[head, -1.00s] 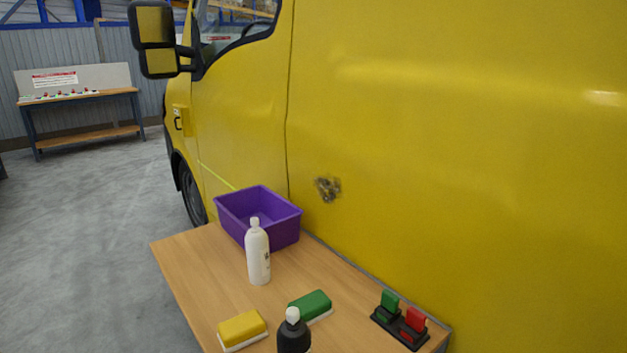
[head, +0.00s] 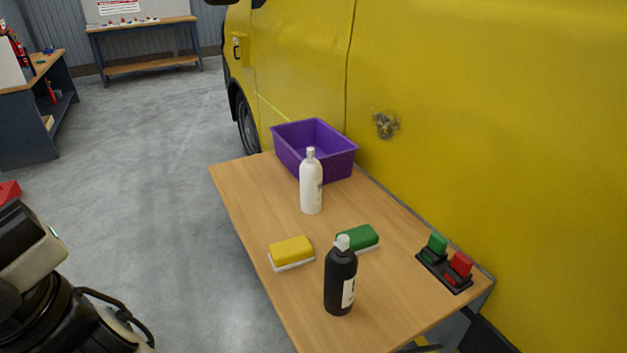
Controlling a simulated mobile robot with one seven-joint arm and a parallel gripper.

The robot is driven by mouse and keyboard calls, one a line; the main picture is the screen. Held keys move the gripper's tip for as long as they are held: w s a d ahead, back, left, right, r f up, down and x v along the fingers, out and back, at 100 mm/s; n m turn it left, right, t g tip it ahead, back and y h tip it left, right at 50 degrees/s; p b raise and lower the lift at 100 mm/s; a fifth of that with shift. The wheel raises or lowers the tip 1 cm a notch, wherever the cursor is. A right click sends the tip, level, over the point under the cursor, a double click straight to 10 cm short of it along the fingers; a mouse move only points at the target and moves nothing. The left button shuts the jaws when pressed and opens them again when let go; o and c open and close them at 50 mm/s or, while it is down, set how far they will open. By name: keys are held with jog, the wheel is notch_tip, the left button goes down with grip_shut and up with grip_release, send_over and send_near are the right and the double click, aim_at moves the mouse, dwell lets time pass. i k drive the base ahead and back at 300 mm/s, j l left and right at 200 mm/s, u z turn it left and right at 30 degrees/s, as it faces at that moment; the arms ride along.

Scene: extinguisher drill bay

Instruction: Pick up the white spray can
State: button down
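The white spray can (head: 311,186) stands upright on the wooden table (head: 237,187), just in front of the purple bin. Its whole front shows in the head view and nothing covers it. Part of my arm shows at the lower left, off the table and well apart from the can. My gripper's fingertips cannot be made out there.
On the table are a purple bin (head: 341,166), a yellow sponge (head: 291,251), a green sponge (head: 358,238), a black bottle (head: 340,279) and a black holder with green and red pieces (head: 444,270). A yellow van (head: 500,120) borders the table's right side. Grey floor (head: 150,170) is open at left.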

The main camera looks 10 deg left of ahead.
aim_at(311, 170)
jog(key=i+j, duration=0.15)
jog(key=j, duration=0.2)
jog(key=i+j, duration=0.15)
jog(key=j, duration=0.2)
jog(key=i+j+z, duration=0.1)
jog(key=j, duration=0.2)
jog(key=i+j, duration=0.2)
jog(key=j, duration=0.15)
jog(key=i+j, duration=0.15)
jog(key=j, duration=0.2)
